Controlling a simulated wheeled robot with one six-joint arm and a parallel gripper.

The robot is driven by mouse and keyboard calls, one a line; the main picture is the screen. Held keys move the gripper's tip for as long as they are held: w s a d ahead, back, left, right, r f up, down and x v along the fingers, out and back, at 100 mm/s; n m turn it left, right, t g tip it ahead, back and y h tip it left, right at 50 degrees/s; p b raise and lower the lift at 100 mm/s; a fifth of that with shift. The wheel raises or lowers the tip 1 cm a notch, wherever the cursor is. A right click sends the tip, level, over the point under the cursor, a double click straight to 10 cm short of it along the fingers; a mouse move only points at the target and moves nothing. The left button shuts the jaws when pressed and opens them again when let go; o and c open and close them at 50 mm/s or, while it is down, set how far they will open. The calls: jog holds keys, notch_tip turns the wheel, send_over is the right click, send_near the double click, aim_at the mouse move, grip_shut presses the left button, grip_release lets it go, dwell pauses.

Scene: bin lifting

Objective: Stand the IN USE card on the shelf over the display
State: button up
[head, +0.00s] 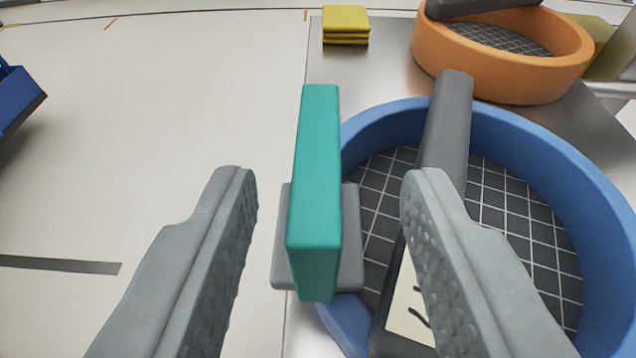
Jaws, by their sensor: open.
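My gripper (330,174) is open, with one finger on each side of a teal upright block (317,180). Gaps show between the block and both fingers. The block rises from a grey base piece (350,235) at the left side of a round blue bin (585,175). A cream panel with dark marks (407,310) in a dark frame is partly hidden behind my right finger. I cannot read it or tell whether it is the IN USE card. No shelf or display can be made out for certain.
A dark grey bar (448,120) crosses the blue bin's far rim. An orange round bin (500,75) stands behind on a grey metallic surface (385,75), near stacked yellow pads (346,25). A dark blue object (18,100) is at the left edge. The pale floor (150,120) at left is largely clear.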

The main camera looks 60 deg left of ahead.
aim_at(318, 144)
jog(key=x, duration=0.4)
jog(key=shift+a+f, duration=0.15)
jog(key=shift+a, duration=0.15)
grip_shut()
